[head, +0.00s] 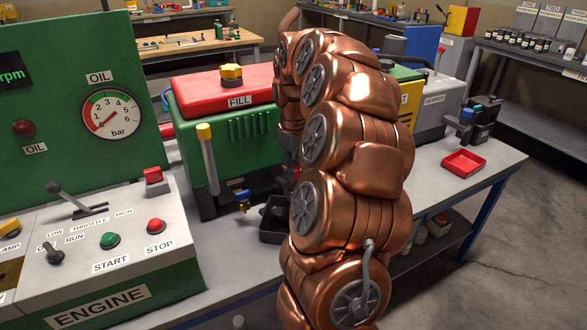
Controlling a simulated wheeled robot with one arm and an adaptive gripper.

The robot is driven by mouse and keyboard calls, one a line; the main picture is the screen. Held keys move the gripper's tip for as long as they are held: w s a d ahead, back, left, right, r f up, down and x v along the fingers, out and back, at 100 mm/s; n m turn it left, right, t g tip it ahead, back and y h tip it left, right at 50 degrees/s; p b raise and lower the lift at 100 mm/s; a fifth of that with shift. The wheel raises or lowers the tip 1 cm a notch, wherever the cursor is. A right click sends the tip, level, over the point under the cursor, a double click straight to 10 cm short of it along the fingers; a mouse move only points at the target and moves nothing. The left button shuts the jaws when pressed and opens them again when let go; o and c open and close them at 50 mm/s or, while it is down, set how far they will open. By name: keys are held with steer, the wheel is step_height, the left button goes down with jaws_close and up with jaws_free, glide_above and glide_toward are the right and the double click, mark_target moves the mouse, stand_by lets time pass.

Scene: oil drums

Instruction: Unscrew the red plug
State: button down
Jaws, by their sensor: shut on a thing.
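My gripper (289,165) is only partly in view, dark and hanging down behind my copper arm at the right end of the green engine block (240,135). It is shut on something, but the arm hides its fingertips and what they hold. I cannot make out a red plug in this view. The green block has a red top marked FILL (238,100) with a yellow cap (231,74) on it.
A yellow-topped dipstick (207,155) and a blue-handled tap (242,197) stand at the block's front. A black tray (270,232) lies below, partly hidden. The engine control panel (110,245) is at left. A red tray (464,163) lies on the bench at right.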

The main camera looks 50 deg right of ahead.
steer(key=shift+a, duration=0.1)
steer(key=shift+a+r+n+p, duration=0.1)
steer(key=shift+n+p, duration=0.5)
steer(key=shift+p, duration=0.05)
steer(key=n+p, duration=0.2)
steer(key=n, duration=0.1)
steer(key=shift+f+n+p, duration=0.2)
steer(key=shift+n+p, duration=0.35)
steer(key=shift+n, duration=0.55)
steer(key=shift+r, duration=0.1)
steer(key=shift+r+n+p, duration=0.15)
steer(key=shift+n+p, duration=0.95)
steer(key=n+p, duration=0.2)
steer(key=n, duration=0.1)
steer(key=shift+f+n, duration=0.3)
steer(key=shift+n, duration=0.3)
